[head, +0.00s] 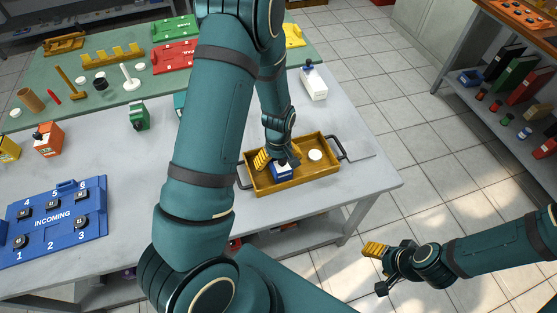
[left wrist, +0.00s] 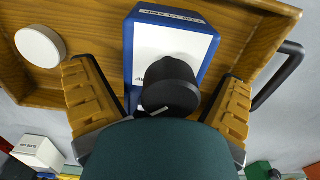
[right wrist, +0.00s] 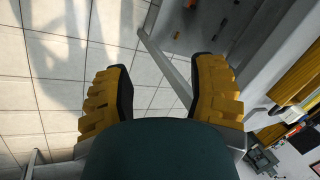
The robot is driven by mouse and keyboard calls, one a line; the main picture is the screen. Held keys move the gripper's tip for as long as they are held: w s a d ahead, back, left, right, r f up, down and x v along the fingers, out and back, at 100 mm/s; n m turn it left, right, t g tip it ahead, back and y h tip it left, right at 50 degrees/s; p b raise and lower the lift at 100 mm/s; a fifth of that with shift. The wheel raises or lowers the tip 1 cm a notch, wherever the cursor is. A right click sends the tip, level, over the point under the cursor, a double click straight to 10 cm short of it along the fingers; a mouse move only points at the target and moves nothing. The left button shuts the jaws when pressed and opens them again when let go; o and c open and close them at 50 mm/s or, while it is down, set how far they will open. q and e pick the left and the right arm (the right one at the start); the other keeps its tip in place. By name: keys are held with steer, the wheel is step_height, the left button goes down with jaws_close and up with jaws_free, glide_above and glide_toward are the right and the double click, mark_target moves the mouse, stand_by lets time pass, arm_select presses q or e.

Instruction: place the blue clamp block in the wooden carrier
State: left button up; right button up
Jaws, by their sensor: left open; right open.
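The blue clamp block (head: 281,173) sits inside the wooden carrier (head: 300,184), left of its middle. In the left wrist view the block (left wrist: 205,62) shows a white top face, a blue rim and a black knob (left wrist: 170,82). The carrier's wooden wall (left wrist: 262,45) is beside it. My left gripper (head: 274,160) is at the block, with its yellow fingers (left wrist: 160,100) open on either side of the knob. Whether they touch it cannot be told. My right gripper (head: 378,268) is open and empty over the floor, off the table's front right.
A white round disc (head: 315,155) lies in the carrier's right part. Black handles (head: 334,147) stand at its ends. A white block (head: 314,83) stands behind it. A blue INCOMING board (head: 52,222), an orange block (head: 47,139) and a green block (head: 138,116) are to the left.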

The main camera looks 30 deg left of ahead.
arm_select(q)
step_height(320, 180, up, 12)
steer(key=p, duration=0.2)
steer(key=shift+p, duration=0.4)
arm_select(e)
steer(key=r, duration=0.1)
steer(key=w+r, duration=0.1)
steer(key=r, duration=0.1)
steer(key=shift+d, duration=0.1)
arm_select(q)
steer(key=shift+s+f, duration=0.1)
arm_select(e)
steer(key=shift+s, duration=0.1)
